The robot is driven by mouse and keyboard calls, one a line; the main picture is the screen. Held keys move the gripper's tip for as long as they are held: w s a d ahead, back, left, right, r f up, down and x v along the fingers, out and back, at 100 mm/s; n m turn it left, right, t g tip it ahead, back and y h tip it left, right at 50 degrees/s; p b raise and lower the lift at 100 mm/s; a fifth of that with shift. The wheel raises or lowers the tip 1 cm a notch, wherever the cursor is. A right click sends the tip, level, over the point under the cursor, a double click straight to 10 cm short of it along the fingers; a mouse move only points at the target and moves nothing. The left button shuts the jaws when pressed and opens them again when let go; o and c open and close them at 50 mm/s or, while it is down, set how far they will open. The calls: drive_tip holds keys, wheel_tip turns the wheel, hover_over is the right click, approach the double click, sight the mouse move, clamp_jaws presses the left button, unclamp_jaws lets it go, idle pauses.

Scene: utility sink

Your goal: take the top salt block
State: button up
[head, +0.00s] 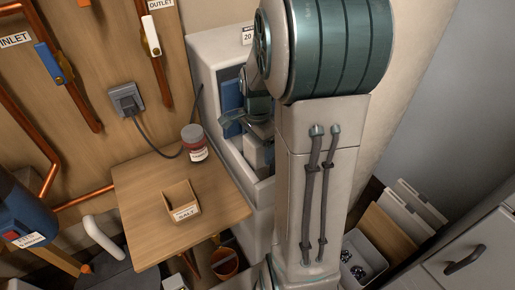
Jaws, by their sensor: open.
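My gripper (258,128) is at the opening of a white cabinet (212,55), partly hidden behind my own arm. It is small and dark in the head view, and its fingers look apart with nothing clearly between them. Inside the cabinet, blue pieces (231,97) show to the left of my gripper, and a pale block (254,152) shows just below it. I cannot tell for sure which of these is the top salt block, or whether my gripper touches any. My arm hides the right part of the cabinet's inside.
A wooden table (145,215) left of the cabinet holds an open box with a label (178,198) and a red-and-white jar (194,142). A cable runs from a wall socket (126,99) behind the jar. An orange bucket (224,263) stands below; a grey bin (364,252) is right.

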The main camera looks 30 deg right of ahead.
drive_tip(key=shift+f, duration=0.55)
drive_tip(key=c, duration=1.5)
drive_tip(key=shift+r, duration=0.1)
drive_tip(key=shift+c, duration=0.2)
drive_tip(key=shift+r, duration=0.15)
